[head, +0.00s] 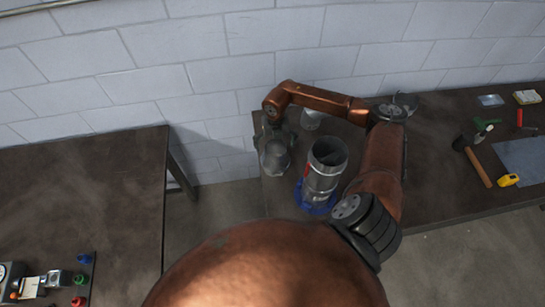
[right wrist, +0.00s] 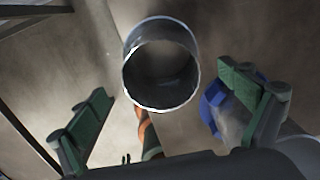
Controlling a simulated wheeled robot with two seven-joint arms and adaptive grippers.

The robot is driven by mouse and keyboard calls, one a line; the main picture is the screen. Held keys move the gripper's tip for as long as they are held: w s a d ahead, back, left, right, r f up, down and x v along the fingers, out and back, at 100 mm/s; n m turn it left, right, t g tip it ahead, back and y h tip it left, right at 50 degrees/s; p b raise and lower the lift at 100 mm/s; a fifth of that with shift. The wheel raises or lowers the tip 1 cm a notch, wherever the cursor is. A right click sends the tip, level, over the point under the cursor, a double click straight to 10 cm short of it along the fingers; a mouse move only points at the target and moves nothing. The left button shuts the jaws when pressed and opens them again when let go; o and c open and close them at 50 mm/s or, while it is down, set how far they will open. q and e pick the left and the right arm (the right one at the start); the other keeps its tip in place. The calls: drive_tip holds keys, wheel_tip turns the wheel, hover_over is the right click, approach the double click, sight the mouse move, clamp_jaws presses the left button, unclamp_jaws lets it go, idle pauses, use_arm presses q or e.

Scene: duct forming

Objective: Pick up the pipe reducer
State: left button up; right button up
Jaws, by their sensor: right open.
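The pipe reducer, a short open grey metal tube, shows in the head view (head: 275,158) near the left end of the right-hand table. In the right wrist view its round open mouth (right wrist: 160,75) faces the camera. My right gripper (head: 275,135) is at the tube in the head view. In the right wrist view its green-padded fingers (right wrist: 175,110) are wide apart, one on each side of the tube's mouth, with gaps and no visible grip. My left gripper is not in view.
A larger metal duct (head: 325,165) stands in a blue ring (head: 315,198) just right of the reducer. Another metal piece (head: 312,119) is behind. A hammer (head: 474,162) and a yellow tape measure (head: 508,180) lie at the right. A second table (head: 90,190) stands left, beyond a floor gap.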

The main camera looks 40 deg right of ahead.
sight(274, 166)
wheel_tip(274, 166, down, 5)
drive_tip(key=shift+f+p, duration=0.1)
drive_tip(key=shift+p, duration=0.85)
drive_tip(key=shift+d, duration=0.1)
drive_tip(key=c, duration=1.5)
